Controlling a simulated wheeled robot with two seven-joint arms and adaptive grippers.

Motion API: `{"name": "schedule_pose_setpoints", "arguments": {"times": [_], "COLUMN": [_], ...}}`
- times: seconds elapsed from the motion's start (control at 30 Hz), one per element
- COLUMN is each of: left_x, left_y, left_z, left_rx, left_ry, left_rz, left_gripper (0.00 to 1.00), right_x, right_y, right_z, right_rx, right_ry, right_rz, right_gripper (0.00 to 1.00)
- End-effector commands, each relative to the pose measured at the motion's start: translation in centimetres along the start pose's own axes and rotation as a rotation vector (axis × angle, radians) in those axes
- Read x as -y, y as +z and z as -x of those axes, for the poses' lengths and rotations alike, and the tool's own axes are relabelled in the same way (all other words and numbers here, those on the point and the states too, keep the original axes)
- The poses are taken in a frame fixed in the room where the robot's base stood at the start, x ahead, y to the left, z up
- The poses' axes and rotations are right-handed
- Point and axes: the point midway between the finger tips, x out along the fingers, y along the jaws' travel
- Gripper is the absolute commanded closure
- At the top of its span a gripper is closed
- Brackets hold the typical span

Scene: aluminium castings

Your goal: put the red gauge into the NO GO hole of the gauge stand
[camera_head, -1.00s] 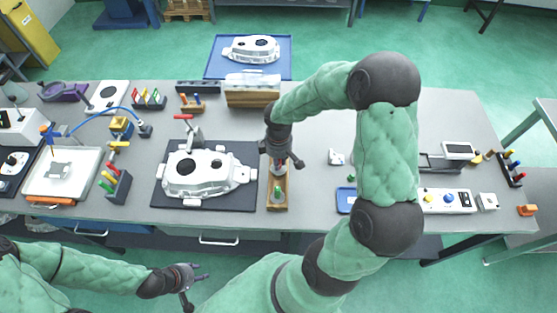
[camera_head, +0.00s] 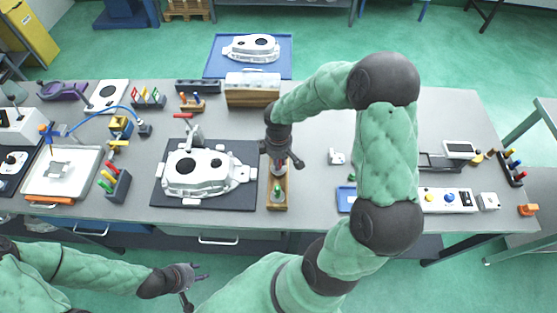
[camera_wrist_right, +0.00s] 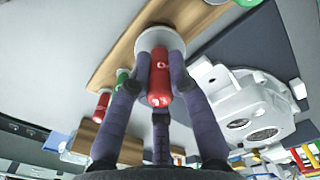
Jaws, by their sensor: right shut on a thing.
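The wooden gauge stand (camera_head: 285,198) lies on the bench just right of the dark mat, and its wooden strip (camera_wrist_right: 122,48) crosses the right wrist view. My right gripper (camera_head: 279,158) is over the stand's far part. It is shut on the red gauge (camera_wrist_right: 160,82), with a wide pale disc (camera_wrist_right: 150,40) at the gauge's far end against the wood. Whether the gauge is in a hole cannot be told. A green piece (camera_head: 277,188) stands in the near part of the stand. My left gripper (camera_head: 192,277) is empty, fingers apart, off the bench's front edge.
A wooden block holder (camera_head: 252,98) is behind. A blue tray (camera_head: 346,200) is to the right. The bench's front edge is close.

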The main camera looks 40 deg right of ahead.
Motion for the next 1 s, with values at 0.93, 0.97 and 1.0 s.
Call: {"name": "schedule_pose_setpoints", "arguments": {"times": [0.93,0.97,1.0], "left_x": [0.6,0.6,0.6], "left_y": [-0.1,-0.1,-0.1], "left_z": [-1.6,-1.6,-1.7], "left_rx": [0.0,0.0,0.0], "left_ry": [0.0,0.0,0.0], "left_rz": [0.0,0.0,0.0], "left_gripper": [0.6,0.6,0.6], "right_x": [0.0,0.0,0.0], "right_y": [0.0,0.0,0.0], "right_z": [-2.1,-2.1,-2.2], "right_rx": [0.0,0.0,0.0], "right_ry": [0.0,0.0,0.0], "right_rz": [0.0,0.0,0.0], "right_gripper": [1.0,1.0,1.0]}}
